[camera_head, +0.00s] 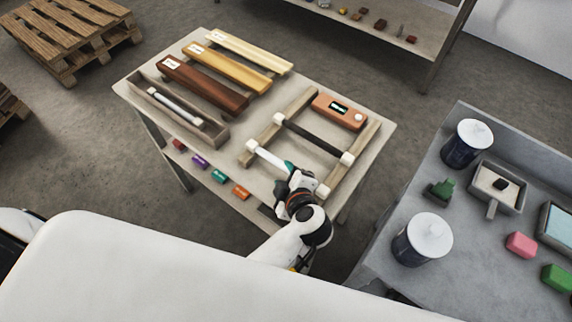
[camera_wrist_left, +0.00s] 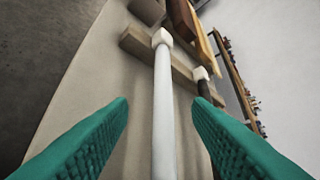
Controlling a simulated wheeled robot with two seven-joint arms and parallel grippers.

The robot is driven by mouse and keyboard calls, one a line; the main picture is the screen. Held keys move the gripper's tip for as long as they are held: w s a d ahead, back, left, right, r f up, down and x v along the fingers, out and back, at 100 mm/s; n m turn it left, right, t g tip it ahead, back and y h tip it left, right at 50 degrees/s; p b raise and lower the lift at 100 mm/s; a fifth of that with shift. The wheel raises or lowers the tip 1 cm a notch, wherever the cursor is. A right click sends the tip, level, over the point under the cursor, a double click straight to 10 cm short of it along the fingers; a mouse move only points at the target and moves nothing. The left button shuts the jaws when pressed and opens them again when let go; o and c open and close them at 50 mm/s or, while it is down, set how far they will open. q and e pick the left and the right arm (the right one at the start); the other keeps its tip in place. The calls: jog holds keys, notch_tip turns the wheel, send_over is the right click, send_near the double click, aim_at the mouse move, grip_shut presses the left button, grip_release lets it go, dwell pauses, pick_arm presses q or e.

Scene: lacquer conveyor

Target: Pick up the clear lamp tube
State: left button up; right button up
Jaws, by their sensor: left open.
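A whitish lamp tube (camera_head: 264,157) with pale end caps lies across two wooden rails on the table; the wrist view shows it (camera_wrist_left: 164,115) as a plain pale rod. A dark tube (camera_head: 313,137) with white caps lies parallel behind it. Another pale tube (camera_head: 174,105) lies in a long grey tray at the left. Which pale tube is the clear one, I cannot tell for sure. My left gripper (camera_head: 289,169) is over the front tube and hides its middle. Its green fingers (camera_wrist_left: 162,104) are open, one on each side of the tube. My right gripper is out of view.
An orange box with a display (camera_head: 339,110) stands behind the rails (camera_head: 358,160). Brown, amber and cream long boxes (camera_head: 203,86) lie at the back left. A grey bench (camera_head: 388,240) with canisters stands at the right.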

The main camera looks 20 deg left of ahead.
aim_at(280, 166)
pick_arm(q)
jog(key=p+x, duration=0.1)
jog(key=x, duration=0.3)
jog(key=shift+w+a, duration=0.25)
jog(key=shift+w, duration=0.15)
jog(key=shift+s, duration=0.1)
grip_shut()
